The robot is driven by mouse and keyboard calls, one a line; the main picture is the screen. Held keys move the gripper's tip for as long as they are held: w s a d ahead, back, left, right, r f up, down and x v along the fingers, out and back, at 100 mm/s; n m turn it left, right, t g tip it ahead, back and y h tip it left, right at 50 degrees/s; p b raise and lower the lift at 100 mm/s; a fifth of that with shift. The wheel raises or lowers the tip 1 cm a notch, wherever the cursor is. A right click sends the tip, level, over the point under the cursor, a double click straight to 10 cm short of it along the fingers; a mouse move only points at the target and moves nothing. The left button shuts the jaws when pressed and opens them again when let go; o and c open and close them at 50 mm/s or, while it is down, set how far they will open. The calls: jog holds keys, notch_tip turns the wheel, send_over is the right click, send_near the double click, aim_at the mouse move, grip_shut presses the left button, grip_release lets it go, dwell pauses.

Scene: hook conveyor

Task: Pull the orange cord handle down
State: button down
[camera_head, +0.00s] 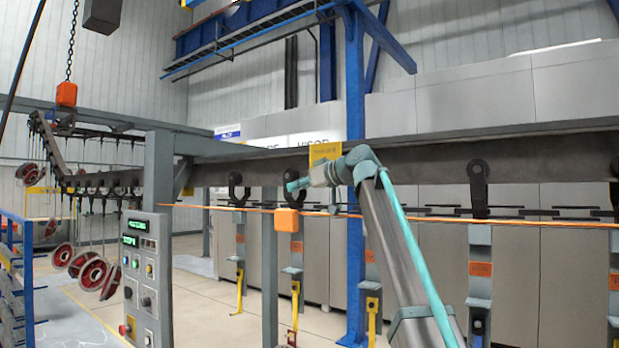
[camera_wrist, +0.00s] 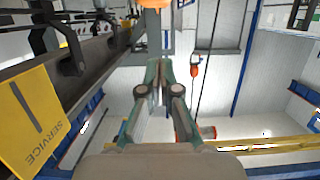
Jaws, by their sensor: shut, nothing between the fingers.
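The orange cord handle (camera_head: 288,220) is a small orange block on a thin orange cord (camera_head: 400,217) that runs level along the front of the conveyor. My gripper (camera_head: 291,185) is just above the handle in the head view, apart from it, and points left. In the wrist view my gripper (camera_wrist: 159,82) has its fingers together with nothing between them. An orange patch (camera_wrist: 154,4) at the top edge of the wrist view, past the fingertips, looks like the handle, mostly cut off.
A yellow service sign (camera_head: 325,152) hangs on the conveyor beam (camera_head: 400,160) beside my wrist; it also shows in the wrist view (camera_wrist: 38,120). Dark hooks (camera_head: 478,185) hang along the beam. A grey control panel (camera_head: 140,270) stands at lower left. A blue post (camera_head: 355,90) rises behind.

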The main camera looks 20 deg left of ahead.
aim_at(286, 220)
jog(key=shift+x, duration=0.95)
notch_tip(286, 220, down, 2)
jog(key=shift+f+p, duration=0.2)
jog(key=shift+p, duration=0.6)
jog(key=shift+f+p, duration=0.3)
jog(key=shift+f, duration=0.55)
jog(key=shift+f, duration=0.1)
